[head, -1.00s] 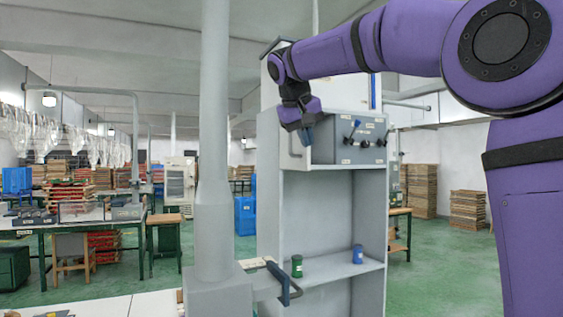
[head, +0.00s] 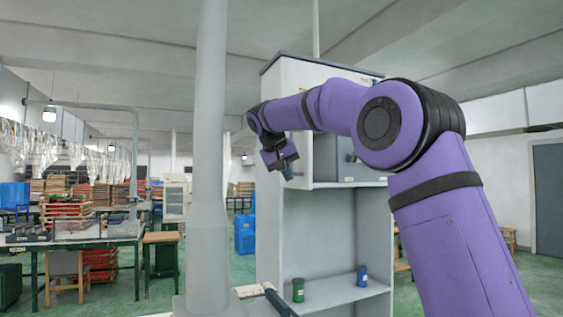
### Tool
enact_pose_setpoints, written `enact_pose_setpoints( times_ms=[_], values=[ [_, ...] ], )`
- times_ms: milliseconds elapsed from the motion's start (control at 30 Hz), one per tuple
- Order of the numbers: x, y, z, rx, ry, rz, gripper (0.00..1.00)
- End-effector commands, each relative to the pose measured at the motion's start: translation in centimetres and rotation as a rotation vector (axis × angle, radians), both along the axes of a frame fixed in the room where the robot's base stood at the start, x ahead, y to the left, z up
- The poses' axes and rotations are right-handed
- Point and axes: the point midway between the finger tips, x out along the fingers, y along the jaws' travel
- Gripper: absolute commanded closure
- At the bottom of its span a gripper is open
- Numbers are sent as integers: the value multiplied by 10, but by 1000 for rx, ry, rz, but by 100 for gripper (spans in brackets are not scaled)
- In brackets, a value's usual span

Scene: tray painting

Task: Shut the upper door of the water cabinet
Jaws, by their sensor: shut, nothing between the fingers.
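The pale grey cabinet (head: 269,215) stands at the centre. Its upper part has a white front face (head: 300,76) with a dark top edge, partly hidden behind my purple arm. I cannot tell from this view whether the upper door is fully shut. My gripper (head: 287,174) is shut and empty. It points down in front of the cabinet's left side, at the height of the grey box. I cannot tell whether it touches the cabinet.
A green can (head: 298,290) and a blue can (head: 362,276) stand on the open lower shelf (head: 335,293). A dark handle (head: 279,300) juts out at the lower left. A grey post (head: 210,150) rises left of the cabinet. A work table (head: 70,240) stands further left.

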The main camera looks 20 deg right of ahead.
Motion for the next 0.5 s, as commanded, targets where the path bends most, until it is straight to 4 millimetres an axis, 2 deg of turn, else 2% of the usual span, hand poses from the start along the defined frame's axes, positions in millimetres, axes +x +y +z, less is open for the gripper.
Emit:
enact_pose_setpoints(
  times_ms=[100, 300, 500],
  values=[
    [7, -12, -18, 0, 4, -2, 100],
    [2, -39, -16, 1, 0, -2, 100],
    [1, -49, -16, 1, 0, 0, 100]
  ],
)
